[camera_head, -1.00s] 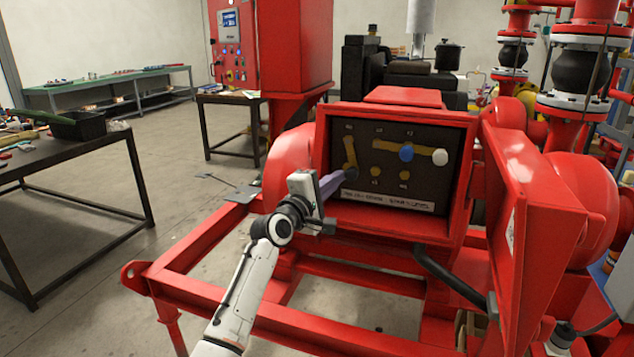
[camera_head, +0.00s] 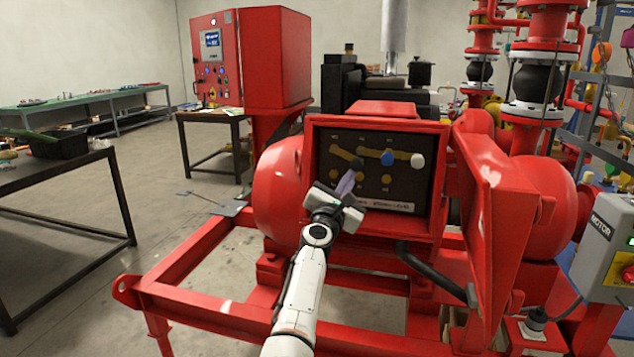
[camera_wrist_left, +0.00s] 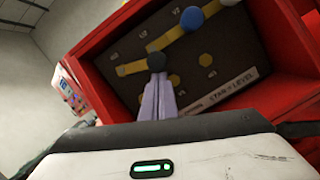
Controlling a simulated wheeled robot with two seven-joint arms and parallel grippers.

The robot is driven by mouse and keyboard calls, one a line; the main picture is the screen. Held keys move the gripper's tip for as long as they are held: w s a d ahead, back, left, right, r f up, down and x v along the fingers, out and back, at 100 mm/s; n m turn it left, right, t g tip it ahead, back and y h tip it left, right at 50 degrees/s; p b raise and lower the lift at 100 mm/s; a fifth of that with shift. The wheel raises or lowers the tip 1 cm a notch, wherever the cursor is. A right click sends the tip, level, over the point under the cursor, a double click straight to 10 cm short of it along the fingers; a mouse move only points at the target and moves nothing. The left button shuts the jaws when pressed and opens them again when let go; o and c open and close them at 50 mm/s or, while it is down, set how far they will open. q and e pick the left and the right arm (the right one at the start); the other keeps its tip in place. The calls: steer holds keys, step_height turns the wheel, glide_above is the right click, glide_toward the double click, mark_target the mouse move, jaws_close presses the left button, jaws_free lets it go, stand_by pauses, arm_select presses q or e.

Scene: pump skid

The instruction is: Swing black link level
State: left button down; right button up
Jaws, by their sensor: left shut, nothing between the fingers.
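The black-knobbed link is a short brass bar (camera_head: 342,153) in the red box, with a black knob (camera_head: 357,162) at its right end. It slopes down to the right, a little off the line of the neighbouring bar. It also shows in the left wrist view (camera_wrist_left: 130,68), with its black knob (camera_wrist_left: 155,59). My left gripper (camera_head: 346,183) is shut and empty, its pale purple fingers pointing up at the panel. In the left wrist view, the fingertips (camera_wrist_left: 157,82) are right under the black knob and seem to touch it. My right gripper is out of view.
A second brass bar (camera_head: 402,155) with a blue knob (camera_head: 387,158) and a white knob (camera_head: 417,160) lies to the right. The red box rim (camera_head: 310,165) surrounds the panel. The open red door (camera_head: 495,220) stands at the right.

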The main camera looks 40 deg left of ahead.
arm_select(q)
steer(key=shift+w+d+r+n+y+p, duration=0.15)
steer(key=shift+d+r+n+y+p, duration=0.2)
steer(key=shift+r+n, duration=0.3)
steer(key=shift+w+d+r+n+y+p, duration=0.15)
steer(key=shift+d+r+n, duration=0.3)
steer(key=shift+n, duration=0.3)
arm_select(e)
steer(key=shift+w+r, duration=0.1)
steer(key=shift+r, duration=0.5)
arm_select(q)
steer(key=shift+r, duration=0.1)
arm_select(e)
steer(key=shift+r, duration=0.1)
